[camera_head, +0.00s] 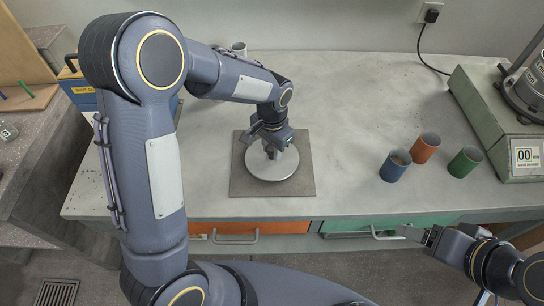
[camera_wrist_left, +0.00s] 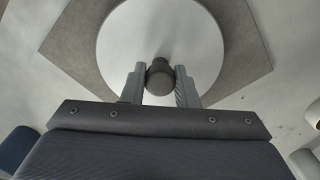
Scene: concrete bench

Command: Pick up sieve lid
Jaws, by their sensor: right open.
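The sieve lid (camera_head: 272,172) is a round, pale grey disc lying on a square grey-brown mat (camera_head: 240,182). A dark round knob (camera_wrist_left: 160,73) stands at its middle in the left wrist view, where the lid (camera_wrist_left: 120,45) fills the upper centre. My left gripper (camera_head: 270,150) reaches down over the lid. Its two fingers (camera_wrist_left: 160,82) stand on either side of the knob, very close to it; whether they press on it I cannot tell. My right gripper (camera_head: 415,236) is open and empty in front of the bench edge, at lower right, away from the lid.
Blue (camera_head: 394,167), orange (camera_head: 425,148) and green (camera_head: 465,162) cups stand right of the mat. A green scale-like device (camera_head: 490,115) with a display is at far right. A blue box (camera_head: 80,92) is at left, partly behind my arm.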

